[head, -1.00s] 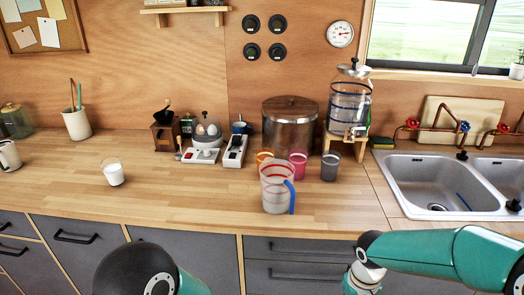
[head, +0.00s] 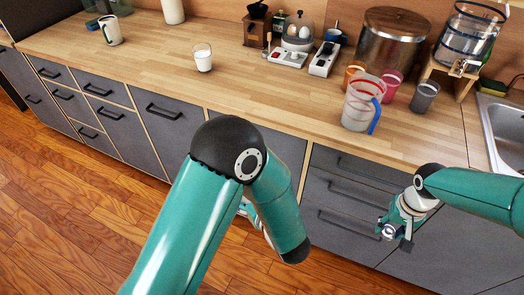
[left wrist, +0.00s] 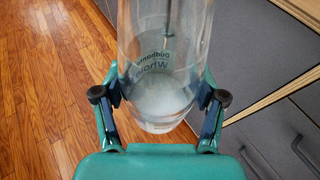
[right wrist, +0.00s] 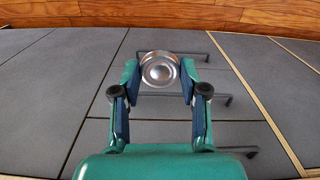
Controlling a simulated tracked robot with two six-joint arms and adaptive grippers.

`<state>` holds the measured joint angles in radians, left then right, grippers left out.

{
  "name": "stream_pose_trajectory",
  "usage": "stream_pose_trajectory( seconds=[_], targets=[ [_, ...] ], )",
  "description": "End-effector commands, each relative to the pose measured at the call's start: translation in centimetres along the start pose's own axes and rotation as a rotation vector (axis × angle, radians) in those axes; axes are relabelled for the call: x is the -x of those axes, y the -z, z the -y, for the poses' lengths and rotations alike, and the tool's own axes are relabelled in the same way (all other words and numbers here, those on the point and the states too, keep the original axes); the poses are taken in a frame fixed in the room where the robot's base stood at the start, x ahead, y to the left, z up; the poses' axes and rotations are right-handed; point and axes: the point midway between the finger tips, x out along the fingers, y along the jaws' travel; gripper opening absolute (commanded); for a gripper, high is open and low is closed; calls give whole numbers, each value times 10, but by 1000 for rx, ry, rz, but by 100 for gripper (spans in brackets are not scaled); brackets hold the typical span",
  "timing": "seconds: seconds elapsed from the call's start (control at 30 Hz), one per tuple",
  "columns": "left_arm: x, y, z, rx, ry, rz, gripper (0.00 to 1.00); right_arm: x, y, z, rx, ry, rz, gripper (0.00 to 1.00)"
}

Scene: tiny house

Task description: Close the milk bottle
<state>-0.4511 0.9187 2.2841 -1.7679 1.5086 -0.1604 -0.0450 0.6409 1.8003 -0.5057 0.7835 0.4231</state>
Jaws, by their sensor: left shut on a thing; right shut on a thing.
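The milk bottle (left wrist: 165,45) is clear glass with printed lettering and some white milk at its bottom. It shows in the left wrist view, its top cut off by the frame. My left gripper (left wrist: 160,88) is shut on it, one finger on each side. In the head view my left arm hides most of this gripper and the bottle. A round silver cap (right wrist: 160,70) sits between the fingertips of my right gripper (right wrist: 159,78), which is shut on it. In the head view the right gripper (head: 396,226) is low in front of the drawers, apart from the left one.
A glass of milk (head: 203,58), a measuring jug (head: 356,108) and several cups stand on the wooden counter (head: 270,100). Grey drawers (head: 335,195) line its front. The wooden floor (head: 85,215) is clear at left.

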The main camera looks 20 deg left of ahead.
Motion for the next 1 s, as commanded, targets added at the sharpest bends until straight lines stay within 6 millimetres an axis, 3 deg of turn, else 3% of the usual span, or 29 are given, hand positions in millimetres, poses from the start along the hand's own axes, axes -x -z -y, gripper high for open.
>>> stream_pose_trajectory(
  seconds=[0.17, 0.6, 0.8, 1.0],
  targets=[
    [15, 8, 18, -36, 101, 3, 4, 0, 0, 0, 1, 0, 0, 31],
    [74, 43, 89, -189, 521, 2, 4, 0, 0, 0, 1, 0, 0, 31],
    [88, 51, 106, -226, 621, 3, 4, 0, 0, 1, 2, 0, 0, 31],
    [91, 52, 110, -233, 642, 3, 4, 0, 0, 1, 2, 0, 0, 31]
  ],
)
